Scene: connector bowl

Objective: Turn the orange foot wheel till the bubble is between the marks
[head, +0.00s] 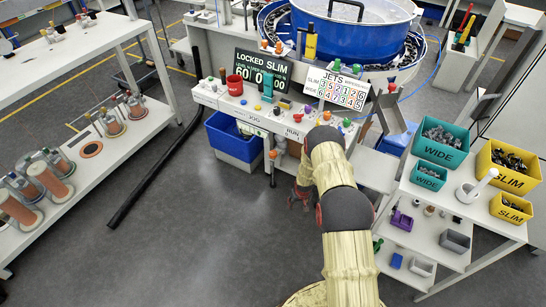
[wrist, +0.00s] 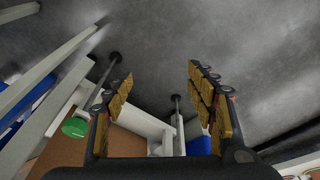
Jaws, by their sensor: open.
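My gripper (head: 301,196) hangs low in front of the white machine bench, above the grey floor. In the wrist view its two padded fingers (wrist: 160,88) stand wide apart with nothing between them. In the head view a small orange piece (head: 272,154) sits on a post under the bench's front edge, left of my gripper; I cannot tell whether it is the foot wheel. No bubble or marks can be made out. In the wrist view two posts end in dark round feet (wrist: 115,57) near the fingers, and a green round part (wrist: 75,127) lies left.
A blue bin (head: 232,138) stands under the bench, left of my gripper. A white shelf (head: 410,235) with bins is at right, and a spool rack (head: 85,165) at left. A long black bar (head: 155,165) lies on the floor. The floor between is clear.

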